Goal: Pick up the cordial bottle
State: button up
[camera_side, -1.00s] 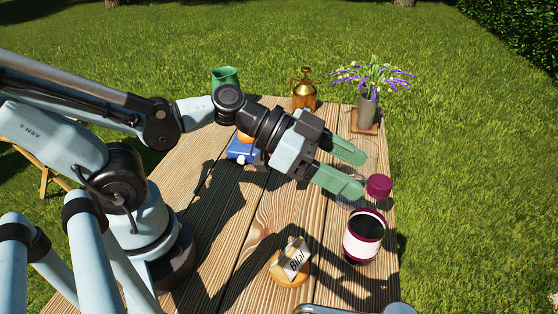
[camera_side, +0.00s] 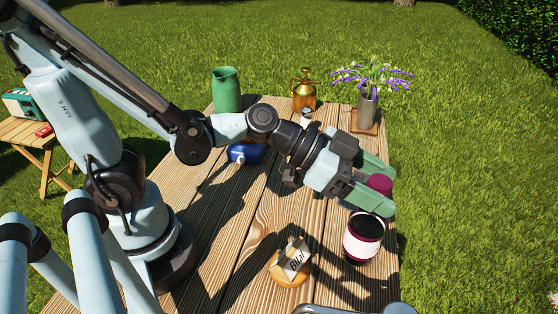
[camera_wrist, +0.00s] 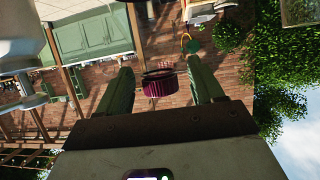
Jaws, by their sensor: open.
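The cordial bottle has a dark body with a white label (camera_side: 361,241), standing upright at the right edge of the wooden table. Its magenta cap (camera_side: 380,184) shows above the body, and the part between is mostly hidden by my lower finger. My gripper (camera_side: 386,191) is open, reaching in from the left, with one green finger on either side of the cap in the picture. In the wrist view the ribbed cap (camera_wrist: 160,84) sits between the two fingers (camera_wrist: 160,70), with a visible gap on each side.
A card on a round orange thing (camera_side: 290,268) stands left of the bottle. Behind are a flower vase (camera_side: 368,110), a brass can (camera_side: 303,95), a green jug (camera_side: 226,92) and a blue object (camera_side: 245,152). A side table (camera_side: 35,135) stands at far left.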

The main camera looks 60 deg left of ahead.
jog(key=shift+c, duration=0.5)
grip_shut()
